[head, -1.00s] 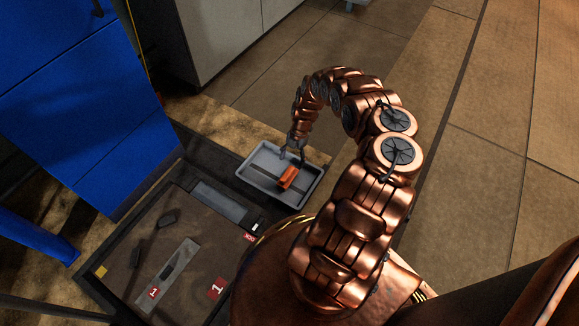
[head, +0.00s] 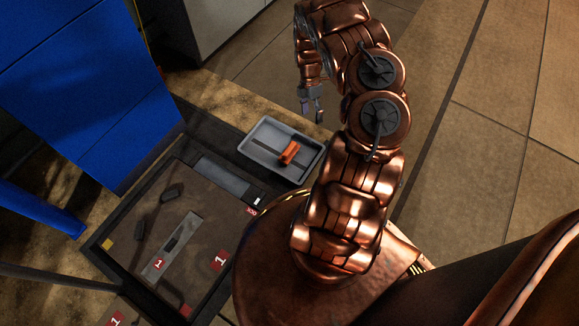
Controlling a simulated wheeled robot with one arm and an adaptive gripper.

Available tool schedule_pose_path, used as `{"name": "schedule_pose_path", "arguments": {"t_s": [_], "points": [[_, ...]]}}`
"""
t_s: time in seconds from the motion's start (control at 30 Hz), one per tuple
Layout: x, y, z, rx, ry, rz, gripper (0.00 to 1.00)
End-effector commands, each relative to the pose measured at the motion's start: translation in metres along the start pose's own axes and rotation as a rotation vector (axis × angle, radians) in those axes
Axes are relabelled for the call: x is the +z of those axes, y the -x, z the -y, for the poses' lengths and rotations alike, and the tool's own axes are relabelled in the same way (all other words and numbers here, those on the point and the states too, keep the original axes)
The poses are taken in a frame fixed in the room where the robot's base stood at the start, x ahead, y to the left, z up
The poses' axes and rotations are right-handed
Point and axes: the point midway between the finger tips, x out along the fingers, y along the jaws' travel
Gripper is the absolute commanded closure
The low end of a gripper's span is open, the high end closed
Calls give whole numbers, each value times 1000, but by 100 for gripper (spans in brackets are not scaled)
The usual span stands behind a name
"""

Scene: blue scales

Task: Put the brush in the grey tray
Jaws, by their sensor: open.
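The orange brush (head: 288,152) lies in the grey tray (head: 256,152), near its middle, on a dark strip that runs across the tray floor. Its finer details are too small to make out. My gripper (head: 312,116) is open and empty. It hangs above and behind the tray in the picture, apart from the brush.
A dark-framed table (head: 130,215) beside the tray holds small dark pieces, a light strip (head: 171,246) and red labels (head: 220,259). Blue scales (head: 90,90) stand at the left. A grey cabinet (head: 235,30) stands at the back. Tiled floor is open at the right.

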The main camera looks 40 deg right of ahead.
Motion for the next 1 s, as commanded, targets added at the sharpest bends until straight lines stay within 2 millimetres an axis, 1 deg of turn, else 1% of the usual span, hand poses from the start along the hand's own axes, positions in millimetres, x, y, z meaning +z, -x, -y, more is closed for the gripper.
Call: {"name": "schedule_pose_path", "arguments": {"t_s": [0.03, 0.1, 0.27, 0.47, 0.6, 0.77, 1.0], "points": [[0, 10, 5, -8, -35, 17, 26], [-1, 24, 11, -15, -87, 39, 26], [-6, 52, 27, -28, -205, 82, 26], [-17, 87, 46, -29, -352, 129, 26], [-28, 111, 60, -22, -452, 155, 26], [-44, 136, 77, -11, -562, 179, 26], [-74, 169, 104, 14, -721, 200, 26]]}}
